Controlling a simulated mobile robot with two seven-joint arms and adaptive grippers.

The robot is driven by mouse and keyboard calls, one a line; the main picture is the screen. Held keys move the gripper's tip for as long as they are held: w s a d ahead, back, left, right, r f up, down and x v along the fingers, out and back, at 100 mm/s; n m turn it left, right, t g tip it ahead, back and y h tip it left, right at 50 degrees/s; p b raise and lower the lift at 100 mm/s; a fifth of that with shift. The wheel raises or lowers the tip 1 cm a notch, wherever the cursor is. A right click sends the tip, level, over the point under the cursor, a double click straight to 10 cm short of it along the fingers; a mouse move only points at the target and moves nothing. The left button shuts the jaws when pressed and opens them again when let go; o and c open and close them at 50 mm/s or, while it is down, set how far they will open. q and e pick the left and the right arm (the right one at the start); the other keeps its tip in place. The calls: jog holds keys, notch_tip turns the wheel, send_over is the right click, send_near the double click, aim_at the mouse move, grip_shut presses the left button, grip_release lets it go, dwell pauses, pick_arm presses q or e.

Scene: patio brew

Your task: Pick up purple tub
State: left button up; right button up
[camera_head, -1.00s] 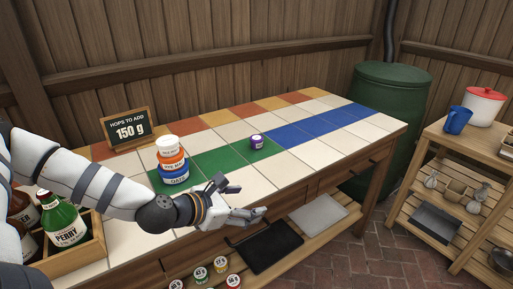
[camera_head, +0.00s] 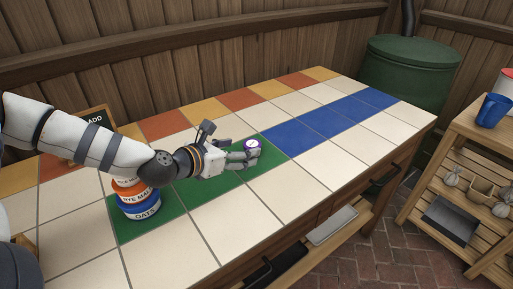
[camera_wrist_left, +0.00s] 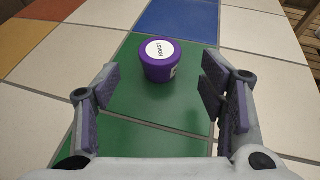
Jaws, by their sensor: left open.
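The purple tub (camera_head: 253,147) stands upright on the green tiles of the table, with a white round label on its lid. In the left wrist view the purple tub (camera_wrist_left: 160,63) is ahead of my fingers, roughly centred between them; its lid label seems to read "ROAST". My left gripper (camera_head: 246,154) is open and low over the green tiles, its fingertips close to the tub. In the left wrist view my left gripper (camera_wrist_left: 158,92) has its two fingers spread wide with nothing between the pads. My right gripper is not in view.
A stack of tubs (camera_head: 136,198), orange over blue with a label reading "OATS", stands on the green tiles under my left arm. The blackboard sign (camera_head: 98,120) is partly hidden behind that arm. The blue tiles (camera_head: 320,121) and pale tiles beyond the tub are clear.

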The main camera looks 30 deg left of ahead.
aim_at(251, 144)
pick_arm(q)
jog(key=b+x, duration=0.1)
jog(key=x, duration=0.5)
jog(key=shift+w+d+r, duration=0.1)
jog(key=shift+w+r, duration=0.05)
jog(key=shift+r, duration=0.15)
jog(key=c, duration=1.3)
